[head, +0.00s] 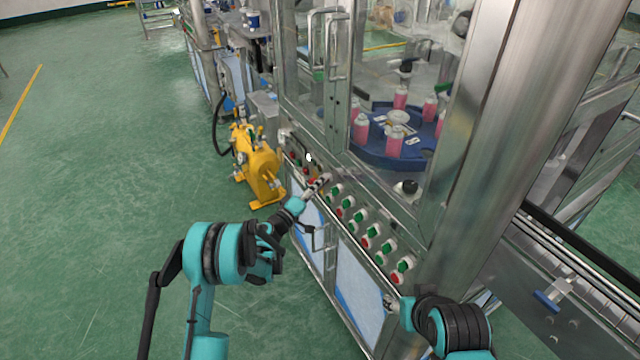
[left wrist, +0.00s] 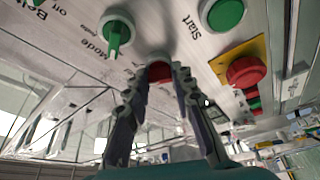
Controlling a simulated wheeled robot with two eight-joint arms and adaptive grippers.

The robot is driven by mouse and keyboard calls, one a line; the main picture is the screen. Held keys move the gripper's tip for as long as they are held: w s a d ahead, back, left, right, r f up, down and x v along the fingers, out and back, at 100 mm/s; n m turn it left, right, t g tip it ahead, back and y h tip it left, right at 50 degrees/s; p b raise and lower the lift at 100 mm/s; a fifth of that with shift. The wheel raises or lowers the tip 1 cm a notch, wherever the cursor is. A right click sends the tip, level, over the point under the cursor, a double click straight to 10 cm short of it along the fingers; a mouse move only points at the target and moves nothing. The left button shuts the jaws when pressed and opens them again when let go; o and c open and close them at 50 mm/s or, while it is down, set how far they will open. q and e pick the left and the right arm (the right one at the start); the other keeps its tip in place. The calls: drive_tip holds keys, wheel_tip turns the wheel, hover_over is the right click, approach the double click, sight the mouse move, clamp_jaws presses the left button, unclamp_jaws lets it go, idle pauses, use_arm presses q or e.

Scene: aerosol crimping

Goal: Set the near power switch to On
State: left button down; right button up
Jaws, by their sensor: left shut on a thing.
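The machine's control panel (head: 352,222) carries a row of green and red controls. My left gripper (head: 322,182) reaches its upper left part. In the left wrist view my left gripper's two fingers (left wrist: 160,72) are shut on a red control (left wrist: 159,73) in a pale collar. The fingers hide part of that control and its label, so I cannot tell whether it is the near power switch. A green knob (left wrist: 117,34) beside it is near the word "Mode". My right gripper (head: 392,303) is low beside the panel, its fingers too small to judge.
A red mushroom button (left wrist: 247,71) on a yellow plate and a green button (left wrist: 224,13) near "Start" are close to my left fingers. A yellow pump (head: 257,168) stands left of the machine. A steel post (head: 490,130) rises at right. Green floor at left is clear.

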use_arm(q)
drive_tip(key=shift+f+m, duration=0.1)
drive_tip(key=shift+m, duration=0.5)
drive_tip(key=c, duration=1.3)
unclamp_jaws()
drive_tip(key=v, duration=1.2)
drive_tip(key=shift+f, duration=0.1)
drive_tip(key=shift+w, duration=0.1)
